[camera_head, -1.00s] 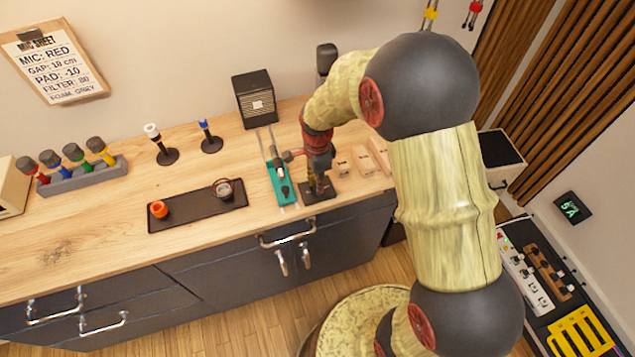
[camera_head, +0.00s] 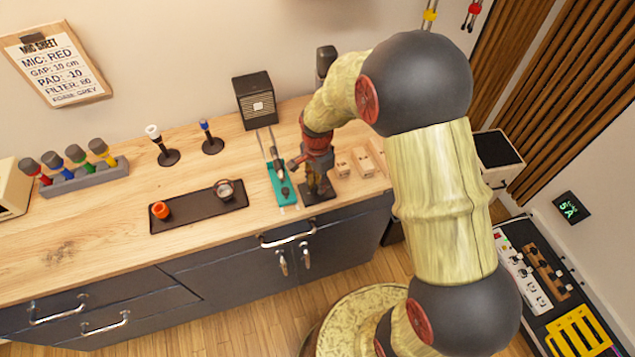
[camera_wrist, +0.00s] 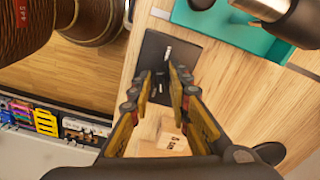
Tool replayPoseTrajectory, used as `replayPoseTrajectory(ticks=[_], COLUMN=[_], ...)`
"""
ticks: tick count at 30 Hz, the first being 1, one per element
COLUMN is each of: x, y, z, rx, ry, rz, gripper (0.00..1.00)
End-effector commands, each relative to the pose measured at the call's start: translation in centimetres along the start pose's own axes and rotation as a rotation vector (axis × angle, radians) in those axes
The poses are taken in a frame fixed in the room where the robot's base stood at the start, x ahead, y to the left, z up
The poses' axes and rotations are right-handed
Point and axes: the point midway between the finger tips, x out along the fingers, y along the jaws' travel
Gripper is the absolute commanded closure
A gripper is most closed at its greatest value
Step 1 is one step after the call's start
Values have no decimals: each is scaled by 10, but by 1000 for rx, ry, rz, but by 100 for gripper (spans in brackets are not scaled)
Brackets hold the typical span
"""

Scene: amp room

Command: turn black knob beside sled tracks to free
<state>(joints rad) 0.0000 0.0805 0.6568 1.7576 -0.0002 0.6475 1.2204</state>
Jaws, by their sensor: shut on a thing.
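The black knob (camera_wrist: 161,86) is between my gripper's fingertips in the wrist view; most of it is hidden or merges with its dark square plate (camera_wrist: 155,46). A white mark shows on the plate near its upper edge. The plate (camera_head: 308,197) also shows at the counter's front edge in the head view. My gripper (camera_wrist: 161,83) is shut on the knob from above, also seen in the head view (camera_head: 318,186). The teal sled (camera_head: 273,171) stands on the thin tracks (camera_head: 262,146), just left of the plate.
Wooden blocks (camera_head: 363,162) lie right of my gripper. A dark tray (camera_head: 182,215) with an orange knob-like piece and a round grey piece lies to the left. A small black speaker (camera_head: 256,99) stands behind the tracks.

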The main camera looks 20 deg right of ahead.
Motion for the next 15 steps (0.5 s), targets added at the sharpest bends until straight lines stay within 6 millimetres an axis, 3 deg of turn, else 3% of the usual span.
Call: replayPoseTrajectory(ticks=[15], x=[-3], y=[-3], z=[-1], rx=[-490], ry=[3], rz=[-6], gripper=[100])
